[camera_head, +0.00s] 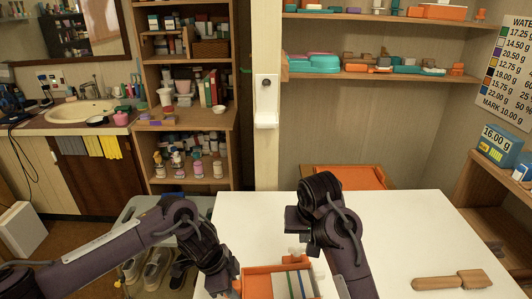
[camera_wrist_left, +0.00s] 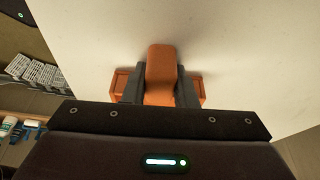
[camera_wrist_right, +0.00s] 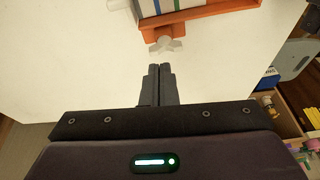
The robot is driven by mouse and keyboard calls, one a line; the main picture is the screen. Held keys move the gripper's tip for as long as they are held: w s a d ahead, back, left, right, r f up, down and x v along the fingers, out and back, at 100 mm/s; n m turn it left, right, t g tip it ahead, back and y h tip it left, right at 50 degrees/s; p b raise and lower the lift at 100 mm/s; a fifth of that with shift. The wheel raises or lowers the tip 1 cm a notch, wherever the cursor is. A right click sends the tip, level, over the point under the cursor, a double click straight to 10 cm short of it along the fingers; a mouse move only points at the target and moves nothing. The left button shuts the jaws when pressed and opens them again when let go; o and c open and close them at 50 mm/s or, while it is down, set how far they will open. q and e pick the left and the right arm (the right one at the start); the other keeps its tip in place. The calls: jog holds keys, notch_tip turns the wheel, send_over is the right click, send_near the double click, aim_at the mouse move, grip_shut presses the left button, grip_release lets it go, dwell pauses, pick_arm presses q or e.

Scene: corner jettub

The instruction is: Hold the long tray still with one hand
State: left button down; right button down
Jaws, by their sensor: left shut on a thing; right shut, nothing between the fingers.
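The long orange tray (camera_head: 262,269) lies on the white table at the bottom of the head view, with striped white, blue and green pieces inside. My left gripper (camera_wrist_left: 160,88) is shut on an orange handle-like part (camera_wrist_left: 160,62), which seems to belong to the tray. In the head view the left gripper is at the tray's left side, its fingertips hidden. My right gripper (camera_wrist_right: 160,72) is shut and empty. It is just short of a white star-shaped knob (camera_wrist_right: 166,45) beside the tray's orange edge (camera_wrist_right: 215,14). The tray's near part is cut off in the head view.
The white table (camera_head: 400,235) is clear around the tray. A wooden tool (camera_head: 450,282) lies at its right. An orange tray or box (camera_head: 345,178) stands behind the table. Shelves stand at the back and right, and a sink (camera_head: 85,110) at the left.

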pick_arm(q)
jog(key=shift+f, duration=0.15)
pick_arm(e)
jog(key=shift+s+d+f+g, duration=0.2)
jog(key=shift+s+d+g, duration=0.1)
jog(key=shift+s, duration=0.2)
jog(key=m+h, duration=0.2)
jog(key=m, duration=0.3)
send_near(297, 251)
jog(key=shift+m, duration=0.3)
jog(key=shift+a+f, duration=0.35)
jog(key=shift+f, duration=0.8)
jog(key=shift+a+f, duration=0.3)
jog(key=shift+f, duration=0.85)
jog(key=shift+a+f, duration=0.35)
jog(key=shift+f, duration=0.8)
jog(key=shift+w+d, duration=0.35)
jog(key=shift+d, duration=0.2)
pick_arm(q)
jog(key=shift+a, duration=0.1)
pick_arm(e)
jog(key=shift+s+d, duration=0.45)
jog(key=shift+d, duration=0.15)
jog(key=shift+s+d, duration=0.2)
jog(key=shift+d, duration=0.2)
